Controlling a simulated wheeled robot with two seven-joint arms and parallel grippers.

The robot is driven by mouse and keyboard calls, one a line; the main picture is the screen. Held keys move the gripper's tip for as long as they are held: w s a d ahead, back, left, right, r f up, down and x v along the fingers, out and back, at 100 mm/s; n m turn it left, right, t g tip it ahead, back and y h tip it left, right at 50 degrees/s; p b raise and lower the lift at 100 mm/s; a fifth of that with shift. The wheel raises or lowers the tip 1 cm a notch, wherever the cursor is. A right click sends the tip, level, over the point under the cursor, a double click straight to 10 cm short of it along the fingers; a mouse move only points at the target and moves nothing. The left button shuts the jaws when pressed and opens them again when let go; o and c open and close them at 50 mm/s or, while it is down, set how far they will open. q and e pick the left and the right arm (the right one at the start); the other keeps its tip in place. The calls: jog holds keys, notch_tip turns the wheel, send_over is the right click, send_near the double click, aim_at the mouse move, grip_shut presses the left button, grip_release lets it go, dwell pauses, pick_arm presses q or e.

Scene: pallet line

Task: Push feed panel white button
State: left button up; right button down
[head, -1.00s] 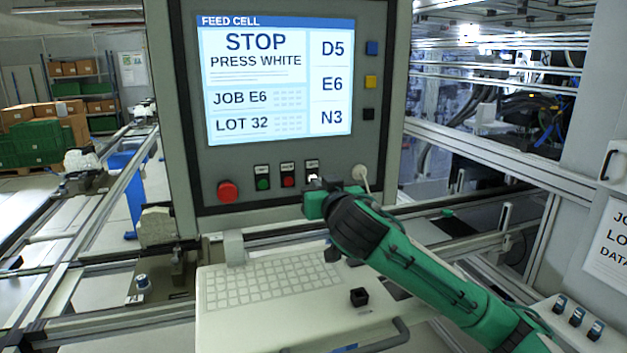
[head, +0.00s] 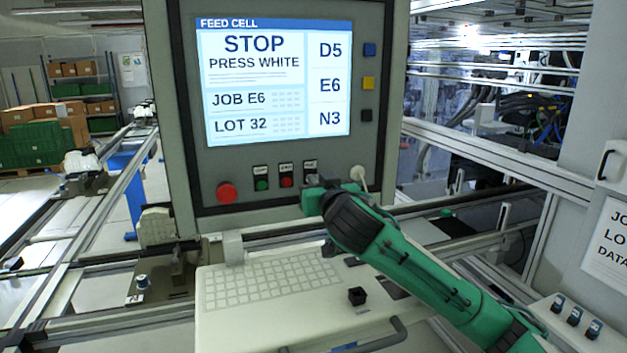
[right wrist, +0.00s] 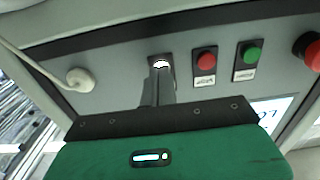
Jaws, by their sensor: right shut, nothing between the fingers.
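The feed panel (head: 240,182) stands upright, its screen (head: 275,85) reading "STOP PRESS WHITE". Its white button (right wrist: 161,64) shows at the top of my fingers in the right wrist view. In the head view my gripper hides the button below its label. My right gripper (right wrist: 158,84) is shut and empty, its fingertips right at the lower part of the white button. I cannot tell whether they touch it. The right gripper also shows in the head view (head: 316,183). My left gripper is not in view.
Beside the white button are a red button (head: 286,182), a green button (head: 262,184) and a large red knob (head: 226,192). A white cable plug (head: 358,173) sits to its right. A keyboard shelf (head: 270,285) lies below the panel.

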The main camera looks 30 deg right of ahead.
dwell(0.5)
jog(key=shift+v, duration=2.15)
jog(key=shift+f, duration=0.15)
jog(key=shift+f, duration=0.1)
